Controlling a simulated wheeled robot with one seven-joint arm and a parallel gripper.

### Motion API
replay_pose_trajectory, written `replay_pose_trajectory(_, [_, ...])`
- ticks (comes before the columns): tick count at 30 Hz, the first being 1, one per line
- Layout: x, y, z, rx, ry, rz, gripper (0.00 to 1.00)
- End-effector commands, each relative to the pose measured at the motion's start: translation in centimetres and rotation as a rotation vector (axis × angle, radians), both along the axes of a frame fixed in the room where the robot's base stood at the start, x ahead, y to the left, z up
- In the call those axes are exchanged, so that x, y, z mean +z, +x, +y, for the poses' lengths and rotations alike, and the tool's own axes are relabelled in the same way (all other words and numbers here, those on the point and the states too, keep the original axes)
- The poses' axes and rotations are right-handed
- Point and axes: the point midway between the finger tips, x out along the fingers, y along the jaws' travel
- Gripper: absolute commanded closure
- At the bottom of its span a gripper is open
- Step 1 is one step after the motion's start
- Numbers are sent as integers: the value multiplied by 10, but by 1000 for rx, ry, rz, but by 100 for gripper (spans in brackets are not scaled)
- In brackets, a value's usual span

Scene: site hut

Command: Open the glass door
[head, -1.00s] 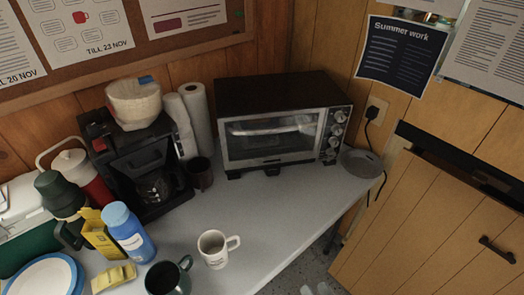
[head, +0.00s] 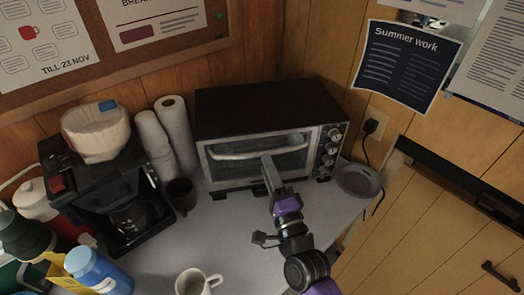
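The toaster oven (head: 268,112) stands at the back of the grey table in the head view. Its glass door (head: 235,171) faces me and looks closed, with a pale handle (head: 245,153) across its top. My gripper (head: 267,161) is in front of the door, its tip overlapping the glass near the right end of the handle. I cannot tell whether it touches the door or handle. It is seen from behind, so its finger opening is not clear. My arm hides the lower right part of the door.
Knobs (head: 328,149) line the oven's right side, with a grey plate (head: 358,180) beyond. A dark mug (head: 181,195), paper rolls and a coffee maker (head: 105,190) stand to the left. A white mug (head: 193,283) is near the front. Some table in front of the oven is clear.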

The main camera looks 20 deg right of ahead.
Motion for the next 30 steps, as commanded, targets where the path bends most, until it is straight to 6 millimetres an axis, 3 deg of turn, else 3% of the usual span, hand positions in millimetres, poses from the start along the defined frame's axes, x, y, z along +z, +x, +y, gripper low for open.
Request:
replay_pose_trajectory(9, [12,42,-2,1,-1,0,64])
replay_pose_trajectory(21, [11,48,-3,0,-2,1,64])
replay_pose_trajectory(27, [12,48,-3,0,-2,1,100])
replay_pose_trajectory(30, [11,48,-3,0,-2,1,100])
